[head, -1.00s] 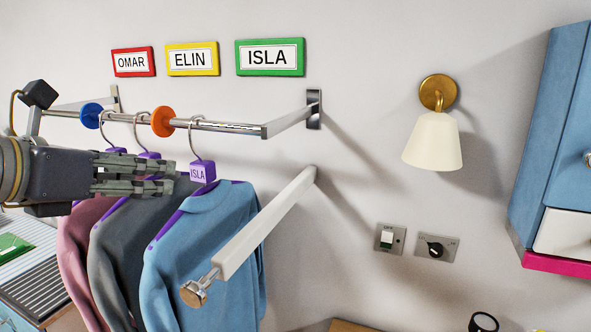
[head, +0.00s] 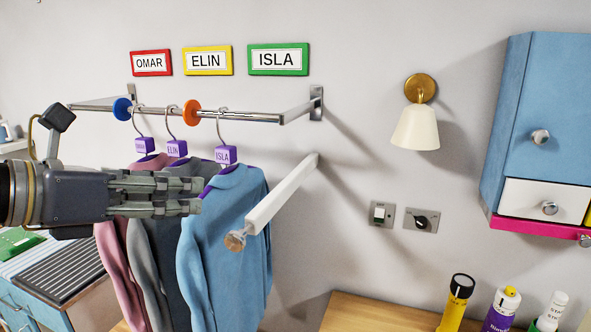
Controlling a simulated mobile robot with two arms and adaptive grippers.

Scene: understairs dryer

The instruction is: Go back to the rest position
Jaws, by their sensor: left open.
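My left gripper (head: 200,197) comes in from the left edge, in front of the hanging clothes. Its fingers point right and hold nothing that I can see. Behind it three garments hang on purple-tagged hangers from a chrome rail (head: 255,116): a pink one (head: 115,258), a grey one (head: 160,265) and a blue sweater (head: 232,235) tagged ISLA. The gripper hides parts of the pink and grey garments. My right gripper does not show.
A white bar (head: 283,203) with a wooden end juts out right of the sweater. A wall lamp (head: 416,128), switches (head: 382,214) and a blue cabinet (head: 535,110) are further right. A ribbed drainer (head: 65,272) is lower left.

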